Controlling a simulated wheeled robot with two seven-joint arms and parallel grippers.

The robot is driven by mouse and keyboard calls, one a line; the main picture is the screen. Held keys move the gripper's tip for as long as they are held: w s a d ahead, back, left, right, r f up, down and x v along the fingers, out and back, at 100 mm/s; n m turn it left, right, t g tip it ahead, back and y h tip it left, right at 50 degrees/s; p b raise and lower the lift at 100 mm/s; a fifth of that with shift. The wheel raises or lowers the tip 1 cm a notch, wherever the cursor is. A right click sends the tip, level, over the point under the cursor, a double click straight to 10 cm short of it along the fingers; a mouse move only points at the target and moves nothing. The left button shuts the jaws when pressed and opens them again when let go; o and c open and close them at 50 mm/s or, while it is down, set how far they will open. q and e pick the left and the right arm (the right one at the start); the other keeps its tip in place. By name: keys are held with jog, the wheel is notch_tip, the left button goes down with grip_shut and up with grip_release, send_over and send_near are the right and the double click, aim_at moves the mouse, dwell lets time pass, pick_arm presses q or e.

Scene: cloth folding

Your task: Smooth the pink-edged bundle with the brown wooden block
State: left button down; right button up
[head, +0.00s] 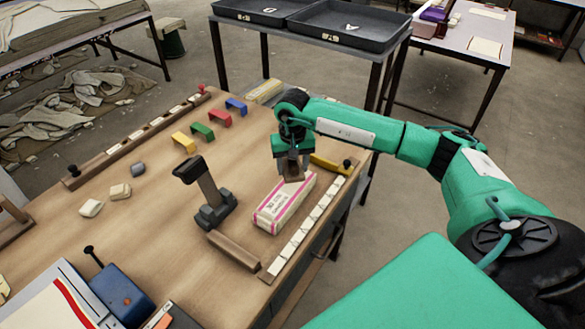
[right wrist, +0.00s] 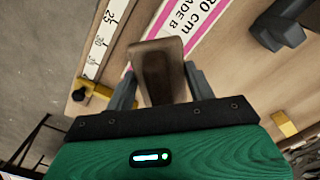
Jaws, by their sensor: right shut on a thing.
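The pink-edged bundle (head: 285,203) is a long pale block shape with pink stripes and dark print, lying on the wooden table beside a white scale strip. In the right wrist view the bundle (right wrist: 196,28) shows its printed top at the upper middle. My right gripper (head: 289,165) is above the far end of the bundle. It is shut on the brown wooden block (right wrist: 157,75), which also shows in the head view (head: 291,171). The block's lower end is close to the bundle's top; I cannot tell whether they touch. My left gripper is not in view.
A dark clamp-like stand (head: 211,196) stands left of the bundle. A yellow handle (head: 331,165) lies close right of my right gripper. Coloured handles, including a green one (head: 202,131), line the far side. A brown wooden bar (head: 233,250) lies near the front edge.

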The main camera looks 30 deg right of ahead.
jog(key=shift+r, duration=0.15)
jog(key=shift+r+p, duration=0.6)
jog(key=shift+r, duration=0.8)
